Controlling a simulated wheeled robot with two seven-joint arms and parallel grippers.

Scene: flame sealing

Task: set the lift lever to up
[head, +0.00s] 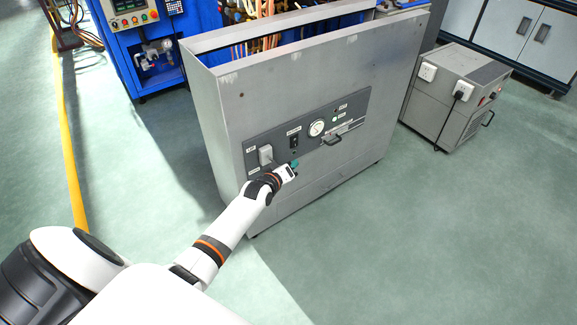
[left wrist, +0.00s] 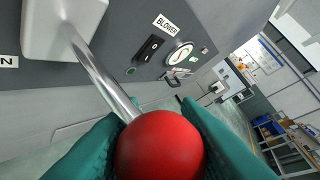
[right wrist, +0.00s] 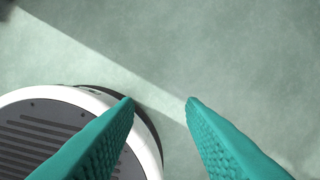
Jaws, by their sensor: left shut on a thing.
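The lift lever is a bare metal rod (left wrist: 105,78) with a red ball knob (left wrist: 160,146), coming out of a pale housing block (left wrist: 62,28). In the head view this housing (head: 265,154) sits at the left end of the cabinet's dark panel. My left gripper (head: 294,165) is at the lever, its teal fingers shut around the knob end. The rod slants down and to the right from the housing in the left wrist view. In the head view the knob is hidden by the gripper. My right gripper (right wrist: 160,100) is open and empty over the floor.
The grey metal cabinet (head: 300,95) carries a blower switch (head: 294,140), a gauge (head: 316,128) and a handle (head: 345,133) right of the lever. A smaller grey unit (head: 455,95) stands at the right. A blue machine (head: 160,60) stands behind left. The front floor is clear.

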